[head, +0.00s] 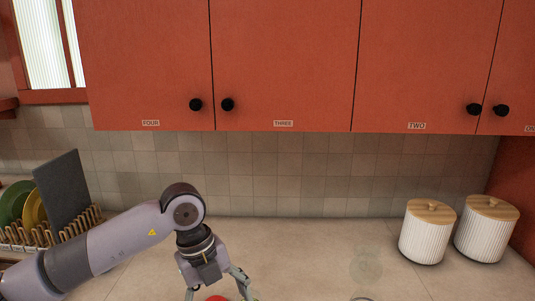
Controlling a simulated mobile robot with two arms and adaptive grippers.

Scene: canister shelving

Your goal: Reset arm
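My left gripper (217,291) is at the bottom of the head view, low over the counter and pointing down. Its fingers are spread apart, and their tips are cut off by the lower picture edge. The top of a red thing (217,298) shows between the fingers. Most of it is out of view, so I cannot tell whether the fingers touch it. My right gripper is not in view.
Two white ribbed canisters with wooden lids stand at the right, one nearer (424,240) and one farther right (482,236). A dish rack (50,232) with plates is at the left. Red cupboards (283,60) hang above. The counter's middle (310,250) is largely clear.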

